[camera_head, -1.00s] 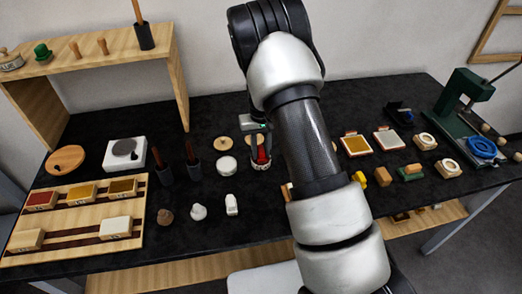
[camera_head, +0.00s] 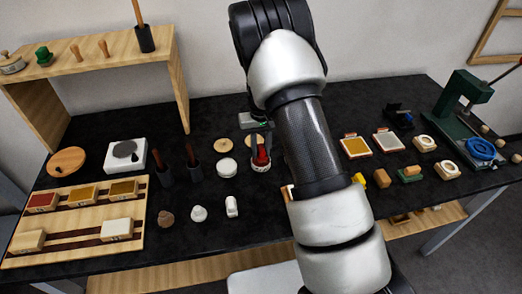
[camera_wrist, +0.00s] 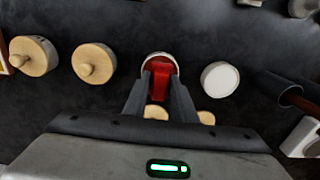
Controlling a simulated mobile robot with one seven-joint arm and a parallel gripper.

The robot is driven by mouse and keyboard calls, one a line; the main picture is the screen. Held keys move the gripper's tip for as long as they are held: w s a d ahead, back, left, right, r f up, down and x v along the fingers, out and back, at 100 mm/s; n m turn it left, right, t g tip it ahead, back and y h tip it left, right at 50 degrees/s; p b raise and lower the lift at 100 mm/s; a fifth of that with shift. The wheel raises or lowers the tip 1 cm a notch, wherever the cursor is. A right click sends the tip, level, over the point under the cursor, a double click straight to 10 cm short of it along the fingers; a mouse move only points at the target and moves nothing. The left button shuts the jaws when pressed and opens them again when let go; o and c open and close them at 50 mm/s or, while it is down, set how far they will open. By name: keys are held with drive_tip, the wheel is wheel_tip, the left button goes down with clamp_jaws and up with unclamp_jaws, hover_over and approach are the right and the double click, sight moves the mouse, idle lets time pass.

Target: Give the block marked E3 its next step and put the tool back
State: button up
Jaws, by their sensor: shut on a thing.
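My gripper (camera_wrist: 160,82) is shut on a red thing (camera_wrist: 160,80) at a round, white-rimmed pot in the wrist view. I cannot tell whether the red thing is a tool or stands free of the pot. On the wooden tray (camera_head: 72,220) at the left sit a red-topped block (camera_head: 41,200), two yellow-topped blocks and two pale blocks (camera_head: 116,228). Their markings are too small to read, so I cannot tell which is E3.
A white jar (camera_head: 226,166) and a wooden lid (camera_head: 223,144) stand left of the pot. Dark holders with brown handles (camera_head: 192,165) stand farther left, near a white scale-like device (camera_head: 124,154). A green press (camera_head: 465,105) is at the right. My arm hides the table's middle.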

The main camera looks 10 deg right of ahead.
sight(261, 147)
drive_tip(key=shift+r+p, duration=1.25)
drive_tip(key=shift+r, duration=1.5)
